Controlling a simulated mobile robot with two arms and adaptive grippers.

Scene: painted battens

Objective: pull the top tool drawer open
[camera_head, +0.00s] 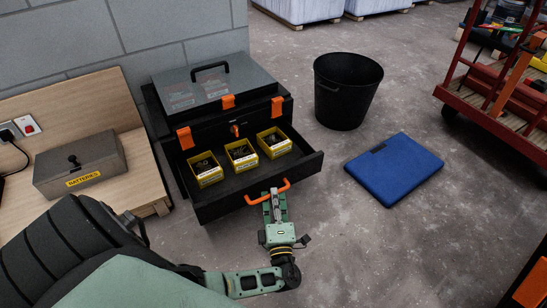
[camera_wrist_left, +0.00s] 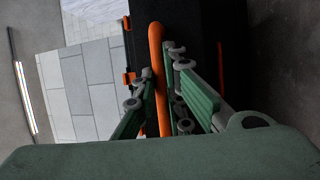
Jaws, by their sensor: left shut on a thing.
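The black tool chest (camera_head: 214,116) stands against the grey block wall, with a clear lid, orange latches and a black handle on top. Its drawer (camera_head: 245,197) is pulled out, and three yellow bins (camera_head: 241,154) of small parts sit inside it. An orange handle (camera_head: 268,194) is on the drawer front; it also shows as an orange bar in the left wrist view (camera_wrist_left: 156,75). My left gripper (camera_head: 274,196) is shut on this handle, with its fingers on either side of the bar. My right gripper is not in either view.
A black bucket (camera_head: 347,92) stands right of the chest. A blue flat case (camera_head: 394,167) lies on the floor. A grey batteries box (camera_head: 80,166) sits on a wooden bench at left. A red cart (camera_head: 492,95) stands at right.

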